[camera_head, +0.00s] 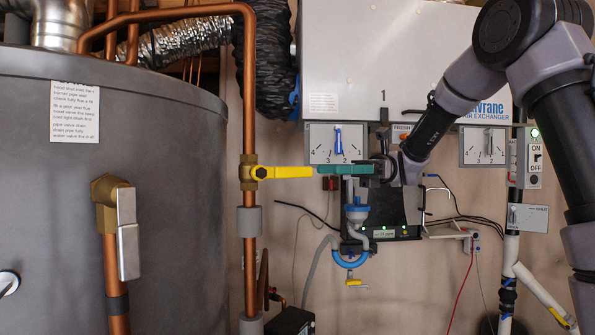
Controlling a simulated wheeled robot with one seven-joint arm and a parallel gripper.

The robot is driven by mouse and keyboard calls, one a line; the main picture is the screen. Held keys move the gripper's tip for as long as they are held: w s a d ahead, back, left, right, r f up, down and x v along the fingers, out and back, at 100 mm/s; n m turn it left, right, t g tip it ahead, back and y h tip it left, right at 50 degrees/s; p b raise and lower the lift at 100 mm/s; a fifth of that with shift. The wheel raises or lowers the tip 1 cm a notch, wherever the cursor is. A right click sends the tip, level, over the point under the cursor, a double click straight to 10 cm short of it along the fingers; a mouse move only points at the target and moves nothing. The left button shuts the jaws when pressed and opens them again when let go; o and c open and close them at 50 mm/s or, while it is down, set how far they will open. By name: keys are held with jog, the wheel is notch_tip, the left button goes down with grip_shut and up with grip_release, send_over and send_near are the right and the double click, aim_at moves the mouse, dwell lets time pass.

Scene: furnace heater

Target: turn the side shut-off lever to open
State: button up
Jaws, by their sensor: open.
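The shut-off lever with a yellow handle (285,172) sits on a brass valve body (254,173) on the vertical copper pipe (249,120). The handle lies level and points right, across the pipe. My gripper (330,170) comes in from the right, with its teal finger part level with the handle and just right of its tip. In the picture a small gap shows between them; the distance in depth cannot be told. The jaws are open and hold nothing. One finger appears to hide the other.
A large grey tank (170,190) fills the left, with a brass valve and a silver lever (128,235) hanging down. Behind my gripper is the white air exchanger (350,60) with dials. A blue hose (362,262) hangs below. Free room lies above and below the yellow handle.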

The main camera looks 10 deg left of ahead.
send_near(274, 171)
jog(key=x, duration=0.5)
jog(key=shift+w+a, duration=0.15)
jog(key=shift+a, duration=0.05)
grip_shut()
dwell(1.2)
